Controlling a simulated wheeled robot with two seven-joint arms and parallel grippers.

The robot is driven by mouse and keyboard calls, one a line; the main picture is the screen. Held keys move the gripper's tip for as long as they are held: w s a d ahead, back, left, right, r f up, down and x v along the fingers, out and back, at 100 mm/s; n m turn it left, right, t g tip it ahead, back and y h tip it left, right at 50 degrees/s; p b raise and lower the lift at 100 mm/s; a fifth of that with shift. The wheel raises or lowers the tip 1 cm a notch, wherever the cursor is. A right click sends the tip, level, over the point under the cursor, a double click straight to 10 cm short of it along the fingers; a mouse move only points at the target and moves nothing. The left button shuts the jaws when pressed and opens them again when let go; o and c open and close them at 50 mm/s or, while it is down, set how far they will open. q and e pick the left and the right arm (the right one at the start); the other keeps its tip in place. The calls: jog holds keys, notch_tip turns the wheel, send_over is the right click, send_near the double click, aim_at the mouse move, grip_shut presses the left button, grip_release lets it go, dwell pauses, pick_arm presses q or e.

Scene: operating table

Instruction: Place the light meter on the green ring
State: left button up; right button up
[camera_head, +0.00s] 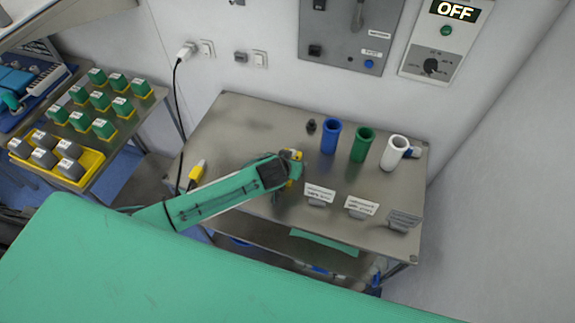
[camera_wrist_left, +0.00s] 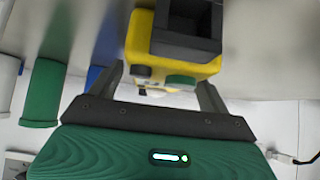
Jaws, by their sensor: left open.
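A yellow device with a dark block on it, which looks like the light meter (camera_head: 291,154), stands on the metal table near the blue tube. In the left wrist view the yellow device (camera_wrist_left: 180,66) shows a green button and a dark knob. My left gripper (camera_head: 285,172) is over the table at this device. In the wrist view the open fingers of my left gripper (camera_wrist_left: 161,78) lie on either side of it; contact cannot be told. I cannot make out a green ring on the table; my arm covers part of the surface. My right gripper is not in view.
Blue (camera_head: 330,136), green (camera_head: 362,145) and white (camera_head: 394,152) tubes stand right of the gripper. Small label signs (camera_head: 319,194) line the front edge. A yellow plug-like item (camera_head: 196,174) lies at the left. A green-covered surface (camera_head: 150,275) fills the foreground.

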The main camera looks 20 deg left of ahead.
pick_arm(q)
jog(key=shift+w, duration=0.1)
jog(key=c, duration=1.3)
jog(key=shift+r, duration=0.1)
notch_tip(320, 180, up, 20)
jog(key=b, duration=0.3)
jog(key=shift+s+a+f, duration=0.5)
jog(key=shift+s+a, duration=0.3)
jog(key=shift+s, duration=1.4)
jog(key=shift+s+a+f, duration=0.5)
jog(key=shift+s+a, duration=0.25)
jog(key=shift+s, duration=1.5)
jog(key=shift+s+a+f, duration=0.5)
jog(key=shift+s+a, duration=0.3)
jog(key=shift+s, duration=1.4)
